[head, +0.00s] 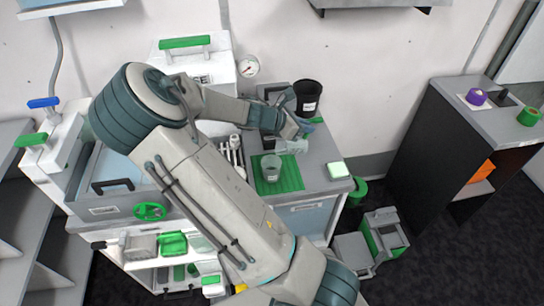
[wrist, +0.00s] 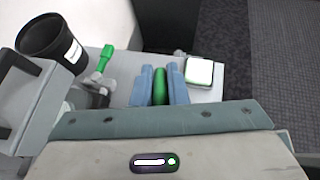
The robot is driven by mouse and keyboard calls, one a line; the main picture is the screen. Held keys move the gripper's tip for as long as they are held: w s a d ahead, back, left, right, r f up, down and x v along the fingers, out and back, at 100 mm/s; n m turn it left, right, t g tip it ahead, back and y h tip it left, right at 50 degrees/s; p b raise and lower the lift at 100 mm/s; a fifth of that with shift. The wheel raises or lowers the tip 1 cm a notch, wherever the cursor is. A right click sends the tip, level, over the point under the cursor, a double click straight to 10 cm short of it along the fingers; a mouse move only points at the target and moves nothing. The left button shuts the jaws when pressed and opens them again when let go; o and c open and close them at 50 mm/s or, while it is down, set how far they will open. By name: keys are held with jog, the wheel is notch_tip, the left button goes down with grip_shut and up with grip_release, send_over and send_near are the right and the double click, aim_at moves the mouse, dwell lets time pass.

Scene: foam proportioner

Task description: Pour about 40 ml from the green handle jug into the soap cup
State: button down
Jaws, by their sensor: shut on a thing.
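My gripper (wrist: 162,87) is shut on the green handle (wrist: 160,86) of the jug, with a blue finger on each side. In the head view my gripper (head: 304,127) is at the right part of the counter. A pale see-through shape that looks like the jug (head: 292,146) shows just below it; its tilt and fill level cannot be made out. A clear cup (head: 271,168), likely the soap cup, stands on a green mat (head: 292,181), lower left of the gripper. The wrist view shows neither the cup nor the jug's body.
A black labelled bin (head: 307,98) stands behind my gripper; it also shows in the wrist view (wrist: 52,43). A white block with a green edge (head: 338,171) lies near the counter's right end. A dark cabinet (head: 437,140) stands farther right, across a floor gap.

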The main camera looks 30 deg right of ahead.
jog(key=shift+d+f, duration=0.1)
jog(key=shift+f, duration=0.05)
jog(key=shift+f+y, duration=0.15)
jog(key=shift+y, duration=0.25)
jog(key=shift+d+y+p, duration=0.2)
jog(key=shift+y+p, duration=0.2)
jog(key=shift+p, duration=0.6)
jog(key=shift+d+f+y+p, duration=0.15)
jog(key=shift+d+y+p, duration=0.6)
jog(key=shift+y+p, duration=0.75)
jog(key=shift+d+f+y, duration=0.65)
jog(key=shift+f+y, duration=0.2)
jog(key=shift+f, duration=0.65)
jog(key=shift+d+f+y, duration=0.65)
jog(key=shift+f+y, duration=0.15)
jog(key=shift+f, duration=0.7)
jog(key=shift+d+f+y, duration=0.65)
jog(key=shift+f+y, duration=0.2)
jog(key=shift+f, duration=0.65)
jog(key=shift+d+f+y, duration=0.2)
jog(key=shift+f+y, duration=0.3)
jog(key=shift+d+f+y, duration=0.15)
jog(key=shift+f+y, duration=0.3)
jog(key=shift+y, duration=0.05)
